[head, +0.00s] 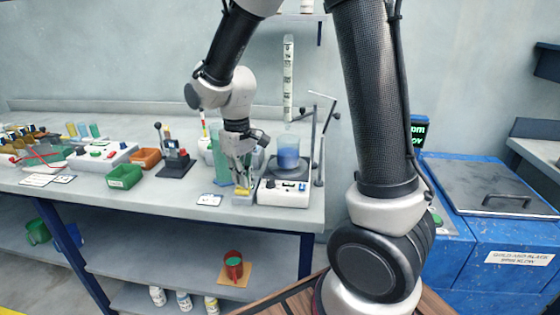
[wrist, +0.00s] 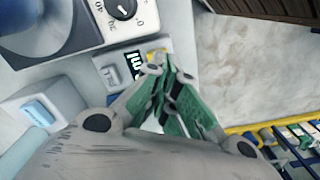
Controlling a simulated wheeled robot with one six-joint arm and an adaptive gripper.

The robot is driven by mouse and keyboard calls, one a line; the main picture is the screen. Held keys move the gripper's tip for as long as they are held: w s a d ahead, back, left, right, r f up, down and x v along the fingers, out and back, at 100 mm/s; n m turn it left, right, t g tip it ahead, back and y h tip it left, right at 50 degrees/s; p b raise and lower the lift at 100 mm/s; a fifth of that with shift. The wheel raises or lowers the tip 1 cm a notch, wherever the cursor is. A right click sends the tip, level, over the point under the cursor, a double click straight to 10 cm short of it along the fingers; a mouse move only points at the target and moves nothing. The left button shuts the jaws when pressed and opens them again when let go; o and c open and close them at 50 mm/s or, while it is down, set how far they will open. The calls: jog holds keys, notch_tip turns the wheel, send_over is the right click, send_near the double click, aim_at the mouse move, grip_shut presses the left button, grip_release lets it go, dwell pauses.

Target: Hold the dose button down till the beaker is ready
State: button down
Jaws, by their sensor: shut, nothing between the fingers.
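The glass beaker (head: 288,158) holds blue liquid and stands on a white stirrer base (head: 284,195). In the wrist view the beaker (wrist: 38,22) is partly cut off at the upper left. A small grey box (head: 242,199) with a yellow top stands just left of the base. In the wrist view this box (wrist: 108,62) shows a small display and a yellow patch. My gripper (head: 242,184) is shut and empty, pointing down at the box. Its fingertips (wrist: 155,70) overlap the box top and hide part of it. I cannot tell whether a button is pressed.
A tall graduated tube (head: 288,78) rises behind the beaker, with a thin stand (head: 318,140) to its right. A second grey box with a pale blue top (wrist: 40,110) is at left in the wrist view. A green bin (head: 124,176) and an orange bin (head: 146,158) stand farther left.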

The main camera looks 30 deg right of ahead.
jog(key=shift+f, duration=1.1)
dwell(4.7)
jog(key=shift+r, duration=3.55)
jog(key=shift+s+d+f+g, duration=0.2)
jog(key=shift+s+d+f, duration=0.05)
jog(key=shift+s, duration=0.4)
jog(key=shift+s+d+f+g, duration=0.2)
jog(key=shift+s+d, duration=0.05)
jog(key=shift+s, duration=0.35)
jog(key=s+d+r+m+t, duration=0.2)
jog(key=s+d+r, duration=0.3)
jog(key=s+d, duration=0.2)
jog(key=s+d+r+m+t, duration=0.2)
jog(key=s+d+r, duration=0.4)
jog(key=s, duration=0.3)
jog(key=shift+s+d+r+m+t, duration=0.3)
jog(key=shift+d+m+t, duration=0.15)
jog(key=shift+t, duration=0.15)
